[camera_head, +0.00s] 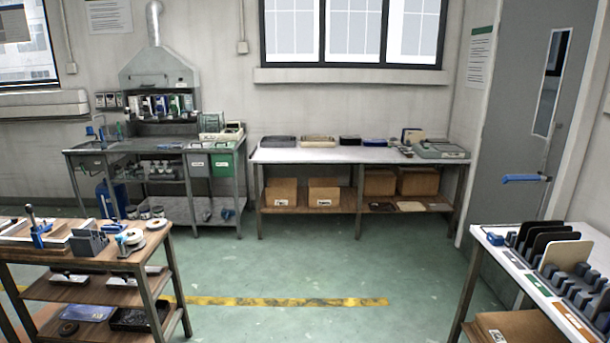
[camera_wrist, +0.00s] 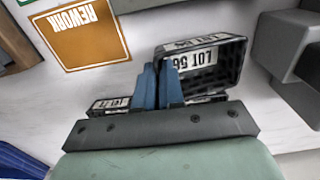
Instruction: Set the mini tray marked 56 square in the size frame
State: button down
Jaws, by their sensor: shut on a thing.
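In the wrist view, my gripper (camera_wrist: 160,84) has its two blue fingers close together, shut on the left edge of a small black tray (camera_wrist: 232,62). A white label on this tray reads LOT 56, and a second label lies along its far edge. The tray looks tilted against the pale surface; whether it touches that surface I cannot tell. My fingers and palm hide its near left part. I cannot pick out the size frame for certain in either view. My gripper does not show in the head view.
In the wrist view, another labelled black tray (camera_wrist: 108,106) sits just left of the fingers, partly hidden. An orange REWORK card (camera_wrist: 82,34) lies on the pale surface. Grey blocks (camera_wrist: 285,40) stand at right. The head view shows a back bench (camera_head: 330,155), a wooden cart and a panel rack (camera_head: 575,280).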

jog(key=shift+r, duration=1.05)
